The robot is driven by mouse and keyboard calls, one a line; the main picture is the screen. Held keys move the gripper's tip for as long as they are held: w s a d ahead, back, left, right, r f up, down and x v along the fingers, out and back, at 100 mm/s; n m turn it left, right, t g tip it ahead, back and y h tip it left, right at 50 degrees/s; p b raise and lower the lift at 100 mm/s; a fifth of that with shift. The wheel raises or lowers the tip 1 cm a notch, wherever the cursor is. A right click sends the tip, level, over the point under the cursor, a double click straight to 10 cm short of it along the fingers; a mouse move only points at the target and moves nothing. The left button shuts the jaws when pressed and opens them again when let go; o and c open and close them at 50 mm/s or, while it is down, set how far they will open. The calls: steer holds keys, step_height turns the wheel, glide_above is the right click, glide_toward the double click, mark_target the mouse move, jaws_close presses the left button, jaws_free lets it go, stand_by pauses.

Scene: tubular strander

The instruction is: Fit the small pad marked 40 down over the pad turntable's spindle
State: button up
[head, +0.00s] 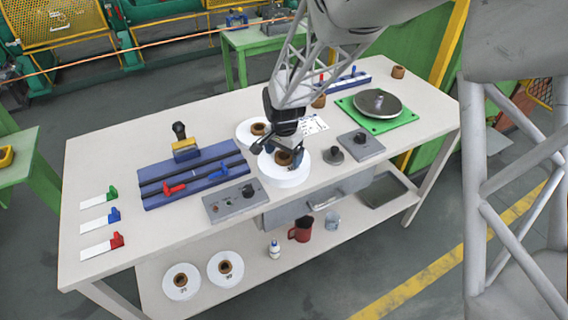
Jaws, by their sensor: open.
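The pad turntable (390,112) stands at the table's right end. It has a dark round plate on a green base, with a short spindle (379,99) upright at its centre and nothing over it. My gripper (280,154) is open above a thick white pad (286,179) near the front edge. Its fingers are spread about the pad's brown core (284,158); I cannot tell whether they touch it. Another white pad (245,133) with a brown core lies just behind, partly hidden by my gripper. No number 40 is legible on either.
Two white pads (172,288) (218,277) with brown cores lie on the lower shelf. A grey block with a black knob (361,145) and a small dark weight (333,155) stand before the turntable.

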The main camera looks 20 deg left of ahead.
steer(key=c, duration=1.2)
steer(key=shift+r, duration=0.2)
steer(key=shift+c, duration=0.2)
steer(key=shift+r, duration=0.9)
steer(key=s+d+r, duration=0.3)
steer(key=s+d, duration=0.6)
steer(key=s, duration=0.4)
steer(key=shift+s, duration=0.15)
